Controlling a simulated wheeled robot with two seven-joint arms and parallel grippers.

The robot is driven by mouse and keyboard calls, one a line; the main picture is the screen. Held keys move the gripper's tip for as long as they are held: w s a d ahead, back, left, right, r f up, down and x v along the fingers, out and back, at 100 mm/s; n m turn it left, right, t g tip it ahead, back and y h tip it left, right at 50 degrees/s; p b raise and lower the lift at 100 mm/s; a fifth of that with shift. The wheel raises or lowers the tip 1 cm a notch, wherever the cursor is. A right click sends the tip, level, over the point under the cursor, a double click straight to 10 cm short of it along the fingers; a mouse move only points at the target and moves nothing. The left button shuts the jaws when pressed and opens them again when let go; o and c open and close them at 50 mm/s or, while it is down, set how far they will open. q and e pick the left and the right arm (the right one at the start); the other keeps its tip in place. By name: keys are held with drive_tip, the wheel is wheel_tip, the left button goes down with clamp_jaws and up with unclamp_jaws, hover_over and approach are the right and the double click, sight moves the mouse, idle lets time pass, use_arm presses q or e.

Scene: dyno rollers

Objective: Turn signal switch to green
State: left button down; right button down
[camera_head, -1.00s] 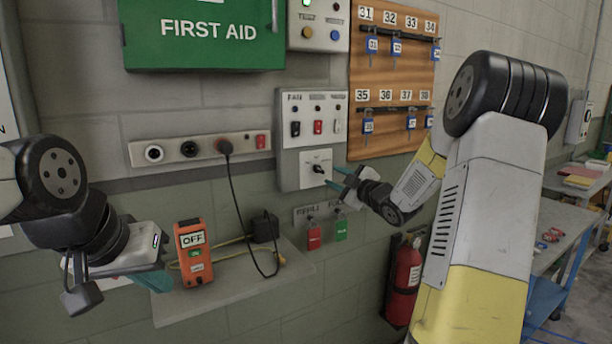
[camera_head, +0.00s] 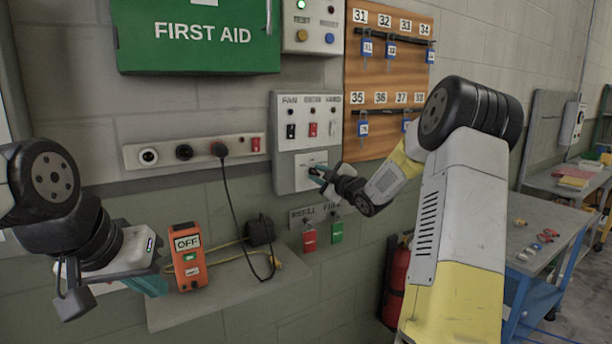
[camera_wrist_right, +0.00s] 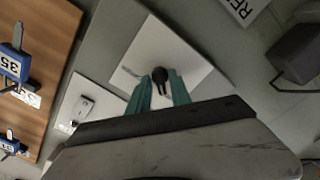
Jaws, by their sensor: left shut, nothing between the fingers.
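A rotary switch with a black knob (camera_wrist_right: 160,75) sits on a square white plate (camera_head: 302,180), low on the grey wall panel. My right gripper (camera_head: 318,173) is at the plate, its teal fingers covering the knob in the head view. In the right wrist view, the fingers (camera_wrist_right: 160,82) stand on either side of the knob with a small gap; I cannot tell whether they touch it. The plate's markings are too small or hidden to read. My left gripper (camera_head: 155,287) is shut and empty beside the orange device.
Above the plate are rocker switches (camera_head: 313,130). Red (camera_head: 309,237) and green (camera_head: 336,232) tags hang below. An orange device reading OFF (camera_head: 188,262) stands on the shelf (camera_head: 225,300). A key board (camera_head: 390,75) is close on the right. A fire extinguisher (camera_head: 397,275) is lower right.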

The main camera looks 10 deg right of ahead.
drive_tip(key=shift+m, duration=0.3)
drive_tip(key=m, duration=0.5)
drive_tip(key=shift+m, duration=0.3)
drive_tip(key=m, duration=0.5)
drive_tip(key=shift+f+m, duration=0.1)
drive_tip(key=shift+m, duration=0.2)
drive_tip(key=m, duration=0.4)
drive_tip(key=shift+d, duration=0.1)
drive_tip(key=shift+m, duration=2)
drive_tip(key=c, duration=1.5)
unclamp_jaws()
